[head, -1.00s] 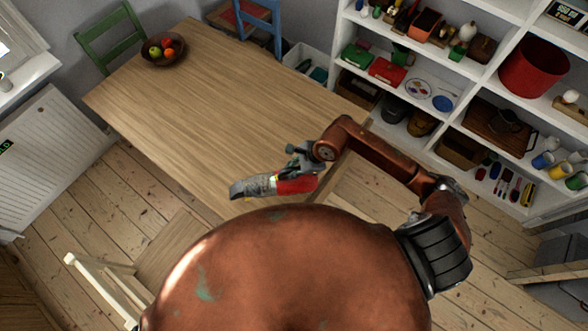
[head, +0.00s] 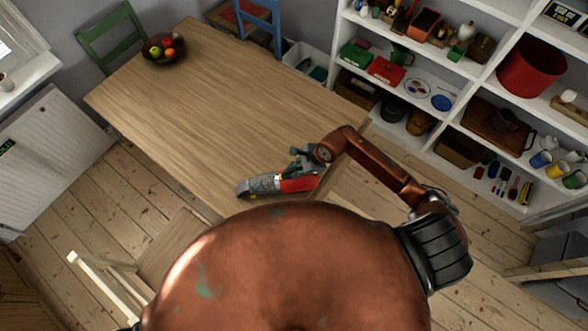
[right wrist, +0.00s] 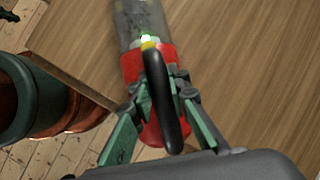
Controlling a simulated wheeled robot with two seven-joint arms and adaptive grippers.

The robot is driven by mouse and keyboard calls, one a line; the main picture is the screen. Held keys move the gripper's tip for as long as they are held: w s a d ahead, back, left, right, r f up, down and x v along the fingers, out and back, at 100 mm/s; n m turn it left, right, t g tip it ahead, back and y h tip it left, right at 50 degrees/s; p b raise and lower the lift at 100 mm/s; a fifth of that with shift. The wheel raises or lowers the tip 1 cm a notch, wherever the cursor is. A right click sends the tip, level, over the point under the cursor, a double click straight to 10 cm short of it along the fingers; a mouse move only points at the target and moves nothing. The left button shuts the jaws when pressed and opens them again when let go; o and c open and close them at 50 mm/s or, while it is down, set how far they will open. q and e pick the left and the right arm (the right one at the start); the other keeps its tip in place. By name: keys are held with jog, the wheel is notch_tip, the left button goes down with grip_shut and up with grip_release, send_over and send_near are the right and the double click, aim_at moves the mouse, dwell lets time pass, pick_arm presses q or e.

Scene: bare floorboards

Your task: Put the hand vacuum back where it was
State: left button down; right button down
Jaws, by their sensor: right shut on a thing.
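The hand vacuum (head: 292,184) has a red body and a grey nozzle that points left in the head view. It is at the near edge of the wooden table (head: 225,90); I cannot tell whether it touches the top. My right gripper (head: 309,170) is shut on it. In the right wrist view the vacuum (right wrist: 130,65) shows its black handle and a green light, with the fingers of my right gripper (right wrist: 158,108) on both sides of the handle. My left gripper is not in view.
A bowl of fruit (head: 164,48) stands at the table's far left corner; the rest of the top is bare. White shelves (head: 425,70) with many items stand at the right. A green chair (head: 110,38), a blue chair (head: 262,22) and a pale chair (head: 100,280) surround the table.

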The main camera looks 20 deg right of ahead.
jog(key=c, duration=2.3)
grip_release()
jog(key=shift+f, duration=0.1)
jog(key=o, duration=0.5)
jog(key=shift+c, duration=0.2)
jog(key=shift+r, duration=0.2)
jog(key=b+v, duration=0.1)
jog(key=v, duration=1.1)
